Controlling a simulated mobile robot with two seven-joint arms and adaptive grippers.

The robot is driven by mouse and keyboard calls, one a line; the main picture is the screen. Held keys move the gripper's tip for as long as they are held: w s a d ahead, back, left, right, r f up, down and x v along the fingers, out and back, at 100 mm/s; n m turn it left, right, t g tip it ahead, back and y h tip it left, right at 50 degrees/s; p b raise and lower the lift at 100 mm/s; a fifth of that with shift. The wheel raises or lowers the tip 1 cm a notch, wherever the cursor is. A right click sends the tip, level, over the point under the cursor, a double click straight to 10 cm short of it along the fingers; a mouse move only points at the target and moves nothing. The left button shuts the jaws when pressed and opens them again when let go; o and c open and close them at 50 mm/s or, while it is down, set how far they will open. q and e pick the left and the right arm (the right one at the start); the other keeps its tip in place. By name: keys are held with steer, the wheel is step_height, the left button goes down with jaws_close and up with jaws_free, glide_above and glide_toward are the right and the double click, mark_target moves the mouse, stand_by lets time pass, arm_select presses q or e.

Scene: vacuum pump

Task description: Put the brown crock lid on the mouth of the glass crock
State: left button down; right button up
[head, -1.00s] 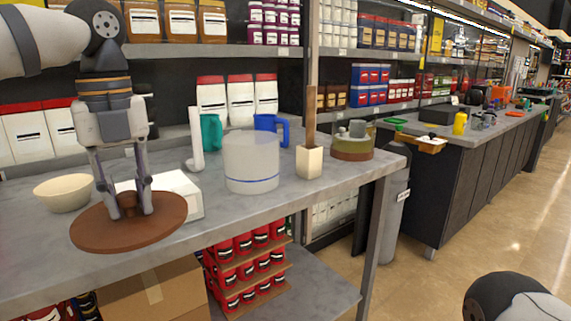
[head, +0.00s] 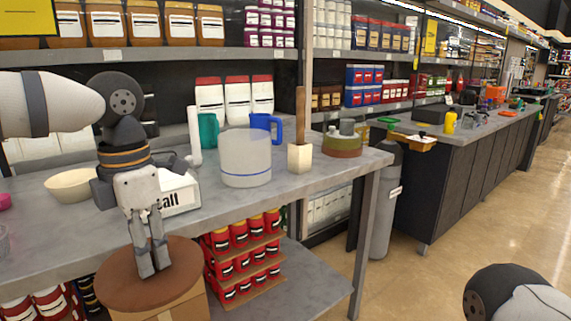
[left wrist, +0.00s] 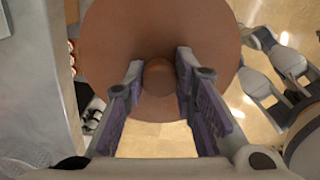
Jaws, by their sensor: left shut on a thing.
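The brown crock lid (head: 187,262) is a wide, flat disc with a round knob. My left gripper (head: 153,270) points down and is shut on the lid's knob (left wrist: 158,72). The lid is held roughly level in front of the table, below its top. In the left wrist view the lid (left wrist: 112,38) spreads beyond both fingers. The glass crock (head: 246,160) is a translucent cylinder with a blue band, upright on the table; its mouth appears uncovered. The lid is apart from it, lower and to the left.
The grey table (head: 330,177) has its front edge between lid and crock. A cream bowl (head: 72,185), a white box (head: 180,194), a blue mug (head: 266,124) and a wooden-handled cream block (head: 300,156) stand around the crock. Red cans (head: 245,260) sit on the lower shelf.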

mark_target(146, 299)
arm_select(q)
steer(key=s+f+m, duration=0.2)
steer(key=m, duration=0.3)
steer(key=s+d+f+m, duration=0.1)
steer(key=f+m, duration=0.1)
steer(key=m, duration=0.3)
steer(key=s+f+m, duration=0.2)
steer(key=m, duration=0.2)
steer(key=shift+s+d+f+m+p, duration=0.3)
steer(key=shift+d+f+m, duration=0.05)
steer(key=shift+f+m, duration=0.05)
steer(key=s+d+f+m, duration=0.1)
steer(key=s+f+m, duration=0.4)
steer(key=m, duration=0.7)
steer(key=s, duration=0.2)
steer(key=shift+s+d+m, duration=0.3)
steer(key=shift+s+m, duration=0.05)
steer(key=shift+m, duration=0.05)
steer(key=shift+a+f, duration=0.1)
